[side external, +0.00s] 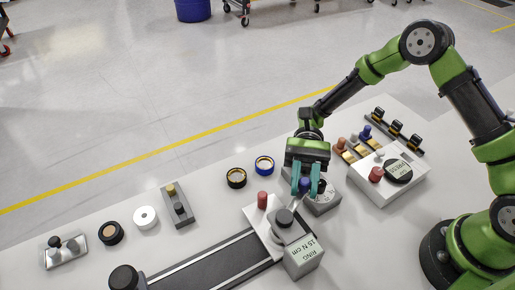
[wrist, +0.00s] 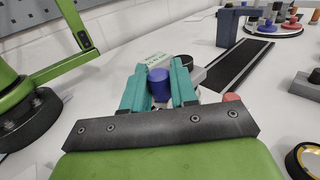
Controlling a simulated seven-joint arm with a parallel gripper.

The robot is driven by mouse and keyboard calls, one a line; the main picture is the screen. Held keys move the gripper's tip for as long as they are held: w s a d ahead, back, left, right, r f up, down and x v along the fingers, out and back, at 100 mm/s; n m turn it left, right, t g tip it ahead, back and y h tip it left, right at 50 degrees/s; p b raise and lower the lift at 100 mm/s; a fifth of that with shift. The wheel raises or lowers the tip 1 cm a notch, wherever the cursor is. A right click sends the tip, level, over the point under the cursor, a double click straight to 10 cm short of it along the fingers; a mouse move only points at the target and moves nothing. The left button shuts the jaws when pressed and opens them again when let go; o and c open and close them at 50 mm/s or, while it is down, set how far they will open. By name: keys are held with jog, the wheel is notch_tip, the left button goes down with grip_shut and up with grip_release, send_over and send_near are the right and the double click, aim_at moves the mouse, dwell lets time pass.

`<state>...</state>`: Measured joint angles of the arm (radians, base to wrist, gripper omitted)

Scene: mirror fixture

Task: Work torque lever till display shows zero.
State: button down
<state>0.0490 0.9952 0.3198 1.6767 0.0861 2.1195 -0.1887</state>
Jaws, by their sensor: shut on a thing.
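The torque fixture (side external: 258,232) is a pale plate at the end of a dark rail, with a black round hub (side external: 284,217). A pale lever (side external: 297,203) runs from the hub toward a blue knob (side external: 304,185). My gripper (side external: 306,188) is shut on this knob, its teal fingers on either side. In the wrist view the blue knob (wrist: 158,84) stands between the fingertips. A grey box (side external: 303,258) beside the hub carries lettering that looks like "RING 15 N cm". I cannot make out a zero on it.
A red peg (side external: 262,199) stands on the fixture plate. A grey box (side external: 326,203) is close behind my gripper. A white box (side external: 389,179) with a red knob is at right.

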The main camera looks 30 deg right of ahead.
jog(key=shift+w+a+n+g+h, duration=0.4)
jog(key=shift+n+g+h, duration=0.35)
jog(key=shift+h, duration=0.4)
jog(key=shift+w+a+n+g+h, duration=0.35)
jog(key=shift+w+n+g+h, duration=0.15)
jog(key=shift+n+h, duration=0.5)
jog(key=shift+w+a+n+g+h, duration=0.4)
jog(key=shift+n+g+h, duration=0.3)
jog(key=shift+h, duration=0.55)
jog(key=shift+w+n+h, duration=0.1)
jog(key=shift+n+h, duration=0.15)
jog(key=shift+h, duration=0.05)
jog(key=c, duration=1)
grip_release()
jog(key=shift+r, duration=0.1)
jog(key=s+d+r, duration=0.1)
jog(key=s+d, duration=0.2)
jog(key=s, duration=0.1)
jog(key=s+d+r, duration=0.2)
jog(key=s+d, duration=0.1)
jog(key=s, duration=0.1)
jog(key=s+d+r, duration=0.1)
jog(key=s+d, duration=0.2)
jog(key=s, duration=0.1)
jog(key=shift+s+d+r, duration=0.35)
jog(key=shift+r, duration=0.05)
